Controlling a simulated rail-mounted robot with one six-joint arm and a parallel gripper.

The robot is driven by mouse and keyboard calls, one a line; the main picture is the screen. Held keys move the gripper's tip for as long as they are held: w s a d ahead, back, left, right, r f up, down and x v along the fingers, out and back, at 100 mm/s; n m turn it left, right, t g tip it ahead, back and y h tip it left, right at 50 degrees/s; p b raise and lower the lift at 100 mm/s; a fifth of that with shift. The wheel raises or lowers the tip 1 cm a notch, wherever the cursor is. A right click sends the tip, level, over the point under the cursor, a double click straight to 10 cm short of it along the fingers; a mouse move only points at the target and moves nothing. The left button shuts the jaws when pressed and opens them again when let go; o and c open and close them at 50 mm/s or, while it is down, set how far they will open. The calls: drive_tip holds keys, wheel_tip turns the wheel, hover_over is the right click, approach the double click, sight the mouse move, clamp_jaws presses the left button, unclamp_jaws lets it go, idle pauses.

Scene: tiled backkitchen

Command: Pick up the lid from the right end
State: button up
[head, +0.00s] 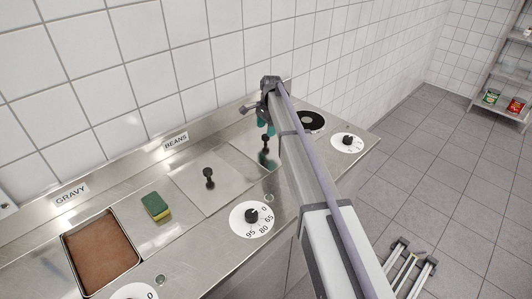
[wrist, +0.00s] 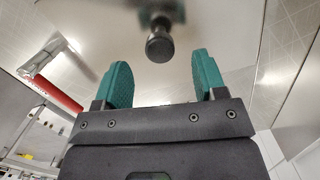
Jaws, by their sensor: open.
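The lid at the right end (head: 243,148) is a flat steel plate set in the counter, partly hidden behind my arm. Its dark upright knob (head: 265,154) stands just below my gripper (head: 267,128) in the head view. In the wrist view the knob (wrist: 159,47) shows between and just beyond the two teal fingertips, with a gap on each side. My gripper is open and empty. A second steel lid (head: 195,186) with a black knob (head: 209,178) lies to the left, in front of the BEANS label (head: 176,142).
A green and yellow sponge (head: 156,206) lies between the left lid and the brown-filled gravy well (head: 102,252). Control dials (head: 251,219) line the front edge, with another (head: 348,142) at the right end near a black round opening (head: 311,121). A tiled wall stands behind.

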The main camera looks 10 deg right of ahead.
sight(266, 138)
drive_tip(key=shift+f, duration=0.3)
drive_tip(key=shift+d+f, duration=0.1)
drive_tip(key=shift+f, duration=0.05)
drive_tip(key=f+b, duration=0.5)
drive_tip(key=shift+s+a, duration=0.1)
drive_tip(key=shift+a, duration=0.15)
drive_tip(key=shift+r, duration=0.2)
drive_tip(key=c, duration=1.2)
